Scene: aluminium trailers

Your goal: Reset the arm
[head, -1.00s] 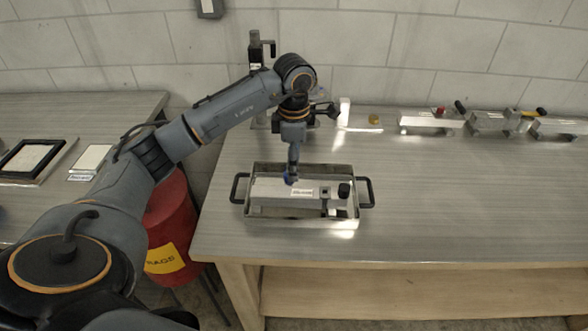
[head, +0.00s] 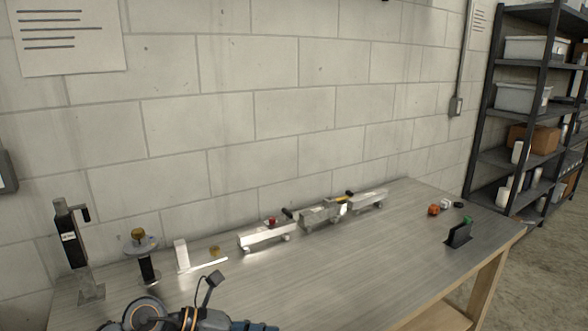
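Part of my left arm shows at the bottom edge, left of centre, low over the workbench (head: 330,270). Its gripper cannot be made out, and my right arm does not show. Three aluminium trailers stand in a row along the back of the bench: a near one (head: 262,236) with a red knob, a middle one (head: 318,217) and a far one (head: 368,201). The tray with dark handles is outside the view.
A black stand device (head: 72,245) and a small round-topped fixture (head: 146,255) stand at the bench's left. A black holder (head: 458,236) and small orange and white parts sit at the right. A dark shelf rack (head: 484,110) stands beyond. The bench's middle is clear.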

